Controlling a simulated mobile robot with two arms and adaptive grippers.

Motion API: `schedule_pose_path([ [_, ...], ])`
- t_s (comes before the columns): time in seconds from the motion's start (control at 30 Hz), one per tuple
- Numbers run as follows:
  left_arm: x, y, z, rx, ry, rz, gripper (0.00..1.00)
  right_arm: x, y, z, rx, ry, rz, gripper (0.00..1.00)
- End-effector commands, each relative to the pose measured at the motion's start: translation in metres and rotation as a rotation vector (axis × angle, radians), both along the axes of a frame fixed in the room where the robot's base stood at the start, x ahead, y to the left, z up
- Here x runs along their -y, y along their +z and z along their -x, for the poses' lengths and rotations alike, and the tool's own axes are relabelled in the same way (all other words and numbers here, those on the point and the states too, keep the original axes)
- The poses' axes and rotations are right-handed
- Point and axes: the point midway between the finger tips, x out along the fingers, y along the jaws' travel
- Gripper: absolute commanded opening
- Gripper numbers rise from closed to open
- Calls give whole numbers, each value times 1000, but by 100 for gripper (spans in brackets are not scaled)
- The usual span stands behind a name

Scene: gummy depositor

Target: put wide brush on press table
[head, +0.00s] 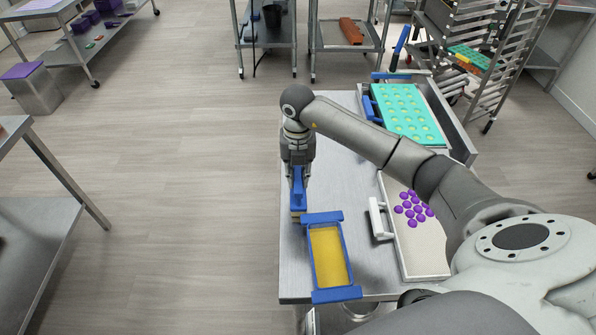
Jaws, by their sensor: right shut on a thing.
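My right gripper (298,165) points down over the left edge of the steel press table (345,170). It is shut on a blue-handled wide brush (298,190). The brush hangs upright with its head low, close to the table top near the left edge. I cannot tell whether its lower end touches the table. My left gripper is not in view.
A blue-framed tray with a yellow inside (330,256) lies just in front of the brush. A white tray with purple gummies (415,250) and a teal mould (405,112) occupy the right side. The table's middle is clear, below my right arm.

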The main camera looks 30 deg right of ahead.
Motion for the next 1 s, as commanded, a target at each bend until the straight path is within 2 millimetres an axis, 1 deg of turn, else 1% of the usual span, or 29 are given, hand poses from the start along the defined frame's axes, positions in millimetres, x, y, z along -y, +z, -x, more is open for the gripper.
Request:
schedule_pose_path([
  [0.13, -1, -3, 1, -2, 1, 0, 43, 0, -2, 0, 1, 0, 1, 0],
  [0.17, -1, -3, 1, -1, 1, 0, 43, 0, -3, 0, 0, 0, 0, 21],
  [0.3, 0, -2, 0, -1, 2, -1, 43, 0, -2, 0, 0, 0, 0, 39],
  [0.33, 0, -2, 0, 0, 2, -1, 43, 0, -2, 0, 0, 0, 0, 41],
  [0.6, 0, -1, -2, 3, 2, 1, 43, 0, -1, 0, 0, 0, 0, 41],
  [0.7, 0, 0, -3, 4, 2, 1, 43, 0, 3, 0, 1, 0, 0, 41],
  [0.73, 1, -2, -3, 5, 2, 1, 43, 0, 4, -1, 2, 0, 0, 41],
  [0.87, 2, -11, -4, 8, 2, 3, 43, 1, 22, -1, 6, 2, 1, 41],
  [1.0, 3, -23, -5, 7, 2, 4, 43, 0, 54, -2, 8, 2, 0, 41],
])
